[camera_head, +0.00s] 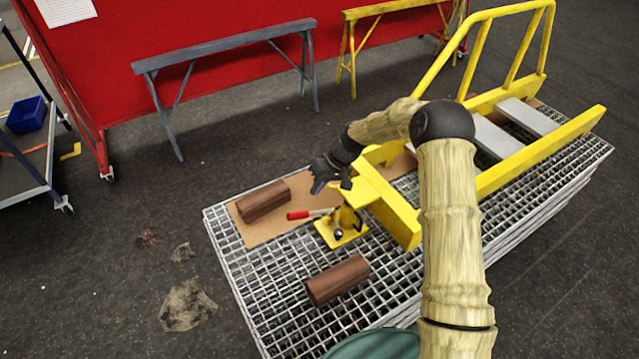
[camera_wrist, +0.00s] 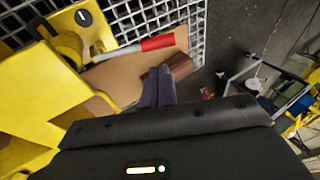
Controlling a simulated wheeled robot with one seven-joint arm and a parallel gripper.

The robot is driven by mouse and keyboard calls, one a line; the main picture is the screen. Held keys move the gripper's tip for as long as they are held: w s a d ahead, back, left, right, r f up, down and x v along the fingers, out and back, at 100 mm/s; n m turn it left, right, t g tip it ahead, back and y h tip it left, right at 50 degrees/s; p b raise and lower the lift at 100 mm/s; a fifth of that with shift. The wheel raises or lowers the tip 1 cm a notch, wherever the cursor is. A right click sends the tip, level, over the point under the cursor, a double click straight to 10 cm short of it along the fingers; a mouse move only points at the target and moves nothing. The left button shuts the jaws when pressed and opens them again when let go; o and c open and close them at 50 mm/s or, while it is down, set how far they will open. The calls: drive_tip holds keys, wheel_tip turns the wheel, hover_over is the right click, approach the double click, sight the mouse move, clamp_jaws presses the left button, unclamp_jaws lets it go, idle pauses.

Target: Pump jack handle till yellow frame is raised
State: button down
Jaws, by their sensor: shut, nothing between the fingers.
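The yellow jack (camera_head: 341,227) stands on the metal grating, under the near end of the yellow frame (camera_head: 402,217). Its handle with a red grip (camera_head: 298,215) sticks out to the left, low and close to level. In the wrist view the red grip (camera_wrist: 158,43) lies beyond my fingers, over the brown board. My gripper (camera_head: 318,186) is above and slightly right of the red grip, apart from it. In the wrist view my gripper's dark fingers (camera_wrist: 158,86) are together and hold nothing. The jack's contact with the frame is partly hidden.
Two brown wooden blocks lie on the grating, one (camera_head: 264,201) on the cardboard (camera_head: 262,232) and one (camera_head: 338,279) in front of the jack. A grey trestle (camera_head: 225,45) and a red panel (camera_head: 200,20) stand behind.

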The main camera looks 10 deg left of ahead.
sight(298, 214)
drive_tip(key=p+x, duration=0.2)
drive_tip(key=x, duration=0.8)
drive_tip(key=shift+a+f, duration=0.15)
